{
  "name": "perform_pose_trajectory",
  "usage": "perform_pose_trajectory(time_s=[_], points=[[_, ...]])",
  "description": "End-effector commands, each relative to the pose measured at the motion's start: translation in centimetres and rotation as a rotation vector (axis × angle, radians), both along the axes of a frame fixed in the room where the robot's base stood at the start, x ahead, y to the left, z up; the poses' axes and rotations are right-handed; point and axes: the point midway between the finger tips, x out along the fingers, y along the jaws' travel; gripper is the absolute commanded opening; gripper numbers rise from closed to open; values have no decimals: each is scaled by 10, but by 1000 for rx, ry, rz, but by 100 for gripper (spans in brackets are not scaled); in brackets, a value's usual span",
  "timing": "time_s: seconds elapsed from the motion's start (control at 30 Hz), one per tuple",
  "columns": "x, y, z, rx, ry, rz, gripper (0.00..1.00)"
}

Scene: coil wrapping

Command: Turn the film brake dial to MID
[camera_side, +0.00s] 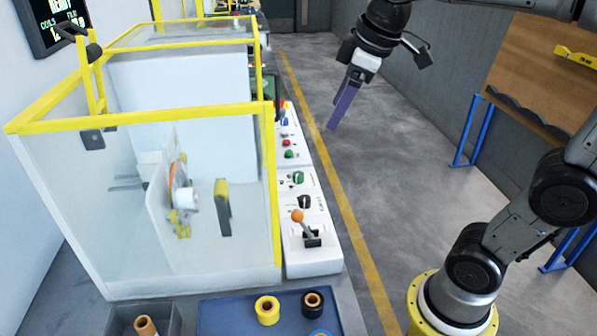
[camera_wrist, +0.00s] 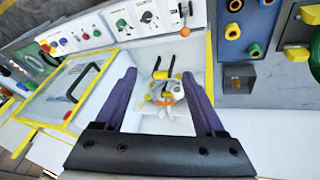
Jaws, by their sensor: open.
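The control panel beside the clear-walled machine carries a black dial (camera_side: 304,202) and a green dial (camera_side: 298,178). The wrist view shows the black dial (camera_wrist: 147,17) with marks around it, and the green dial (camera_wrist: 121,25) to its left. The labels are too small to read, so I cannot tell for sure which is the film brake dial, or its setting. My gripper (camera_side: 335,125) hangs in the air over the aisle, right of the panel and apart from it. In the wrist view its purple fingers (camera_wrist: 160,77) are spread and empty, with the panel beyond them.
An orange-knobbed lever (camera_side: 298,216) stands at the panel's near end. The yellow-framed enclosure (camera_side: 140,118) borders the panel on the left. A blue tray (camera_side: 230,318) with rolls lies in front. The aisle on the right is clear.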

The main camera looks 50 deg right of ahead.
Motion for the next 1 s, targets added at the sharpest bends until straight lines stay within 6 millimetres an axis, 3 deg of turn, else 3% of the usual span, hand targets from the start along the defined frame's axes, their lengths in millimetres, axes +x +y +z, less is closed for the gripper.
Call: perform_pose_trajectory(time_s=[0.03, 0.27, 0.37, 0.5, 0.63, 0.8, 1.0], points=[[22, -8, 0, -9, 26, 9, 72], [105, -47, -17, -35, 133, 54, 72], [138, -67, -37, -36, 181, 60, 72], [177, -99, -78, -21, 253, 49, 72], [200, -126, -122, 2, 315, 15, 72], [206, -147, -169, 31, 386, -15, 72], [202, -155, -188, 43, 412, -32, 72]])
